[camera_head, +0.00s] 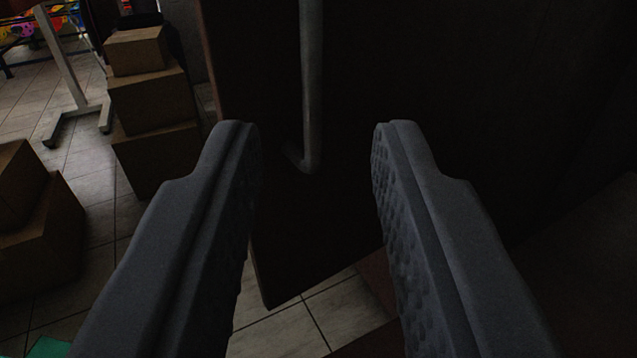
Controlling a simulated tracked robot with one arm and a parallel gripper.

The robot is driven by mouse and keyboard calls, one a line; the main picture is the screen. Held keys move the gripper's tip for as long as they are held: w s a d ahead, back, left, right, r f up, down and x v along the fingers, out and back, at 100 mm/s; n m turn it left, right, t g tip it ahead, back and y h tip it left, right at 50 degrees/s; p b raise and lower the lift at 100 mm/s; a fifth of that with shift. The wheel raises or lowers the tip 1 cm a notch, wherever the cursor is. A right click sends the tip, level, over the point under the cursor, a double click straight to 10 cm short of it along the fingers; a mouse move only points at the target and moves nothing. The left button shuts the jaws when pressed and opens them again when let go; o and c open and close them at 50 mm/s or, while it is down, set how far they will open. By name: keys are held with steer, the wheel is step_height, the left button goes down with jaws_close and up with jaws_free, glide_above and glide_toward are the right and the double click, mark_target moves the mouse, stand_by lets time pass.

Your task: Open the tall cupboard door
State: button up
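The tall cupboard door (260,220) is a dark brown panel in the upper middle of the view. Its lower left corner and bottom edge show above the tiled floor. A grey vertical bar handle (312,80) is fixed to it, and its lower end bends back toward the door. My gripper (316,140) is open, with nothing between the pads. The lower end of the handle appears between the fingertips in the picture, nearer the left finger, and looks to be beyond them. The right side is very dark, so I cannot tell whether the door is ajar.
Stacked cardboard boxes (150,100) stand left of the door, with more boxes (40,230) at the left edge. A white stand (62,60) and colourful items (20,28) are at the upper left. Tiled floor (95,185) lies between them.

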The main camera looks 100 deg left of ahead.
steer(key=shift+w+d, duration=0.15)
steer(key=shift+d, duration=0.8)
